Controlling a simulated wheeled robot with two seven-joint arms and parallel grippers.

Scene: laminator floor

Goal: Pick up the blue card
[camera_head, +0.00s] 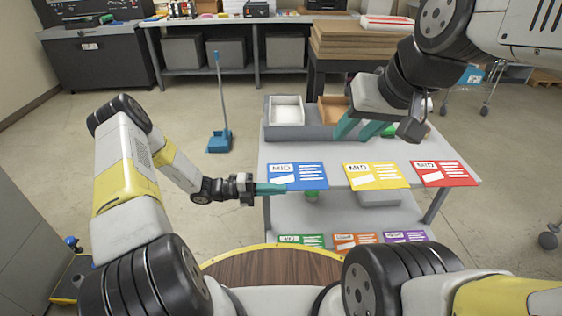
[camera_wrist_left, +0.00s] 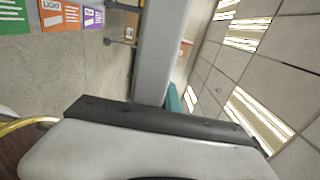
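The blue card (camera_head: 297,176), marked MID, lies at the left end of the grey table's front edge. My left gripper (camera_head: 271,188) is at the card's lower left edge, its teal fingers seen edge-on and overlapping the card in the picture. I cannot tell whether they touch or grip it. In the left wrist view a teal finger (camera_wrist_left: 173,101) shows beside a grey table edge; no blue card is visible there. My right gripper (camera_head: 360,129) is open, its teal fingers apart, above the back of the table and away from the blue card.
A yellow card (camera_head: 376,176) and a red card (camera_head: 443,173) lie further right along the same edge. Green, orange and purple cards are on the lower shelf (camera_head: 350,218). Trays (camera_head: 286,112) stand at the table's back. Open floor lies left, with a blue dustpan (camera_head: 219,142).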

